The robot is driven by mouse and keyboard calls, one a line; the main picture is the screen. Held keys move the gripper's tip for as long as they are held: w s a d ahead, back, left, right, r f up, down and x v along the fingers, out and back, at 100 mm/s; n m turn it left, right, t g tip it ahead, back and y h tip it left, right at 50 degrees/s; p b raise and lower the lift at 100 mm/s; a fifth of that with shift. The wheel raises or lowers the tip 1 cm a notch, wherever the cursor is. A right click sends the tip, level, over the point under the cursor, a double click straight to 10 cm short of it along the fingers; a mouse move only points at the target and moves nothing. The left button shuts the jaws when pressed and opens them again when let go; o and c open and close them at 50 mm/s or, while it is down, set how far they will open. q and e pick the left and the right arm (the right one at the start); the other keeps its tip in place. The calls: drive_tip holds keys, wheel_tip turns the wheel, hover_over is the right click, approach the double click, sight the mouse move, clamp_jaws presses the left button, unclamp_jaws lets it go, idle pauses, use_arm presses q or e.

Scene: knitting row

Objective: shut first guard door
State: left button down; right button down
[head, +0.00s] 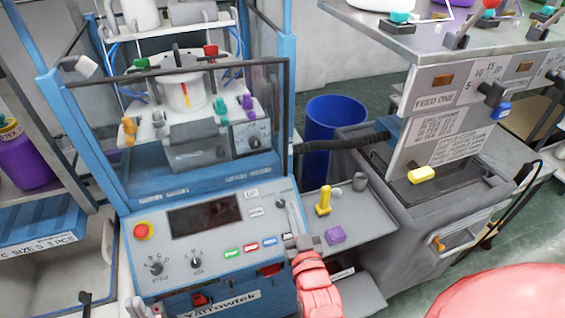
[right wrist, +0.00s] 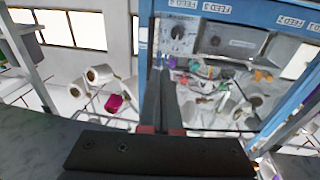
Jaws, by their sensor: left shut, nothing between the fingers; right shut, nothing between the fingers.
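The guard door (head: 225,140) is a clear pane with a dark frame, between the blue posts of the machine above its console in the head view. I cannot tell whether it is fully shut. My right gripper (head: 291,207) is shut and empty. It is by the right side of the console, below and right of the pane, and I see no contact with it. Its closed fingers also show in the right wrist view (right wrist: 160,75), pointing at the machine. My left gripper (head: 141,307) shows only in part at the bottom edge, left of the console's lower front.
The console (head: 205,218) has a red button (head: 141,231) and knobs. A side shelf (head: 350,240) holds yellow and purple pieces. A blue bin (head: 332,125) and a grey cabinet (head: 450,205) stand to the right. A purple jar (head: 24,160) is at the left.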

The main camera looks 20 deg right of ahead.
drive_tip(key=b, duration=1.2)
approach(280, 166)
drive_tip(key=w, duration=0.3)
drive_tip(key=shift+w+d+r+g+p, duration=0.1)
drive_tip(key=shift+w+r+g+p, duration=0.15)
drive_tip(key=shift+w+p, duration=0.3)
drive_tip(key=shift+w+d+r+g+p, duration=0.15)
drive_tip(key=shift+w+r+p, duration=0.1)
drive_tip(key=shift+w+p, duration=0.55)
drive_tip(key=shift+w, duration=0.45)
drive_tip(key=shift+f, duration=0.1)
drive_tip(key=shift+w, duration=0.1)
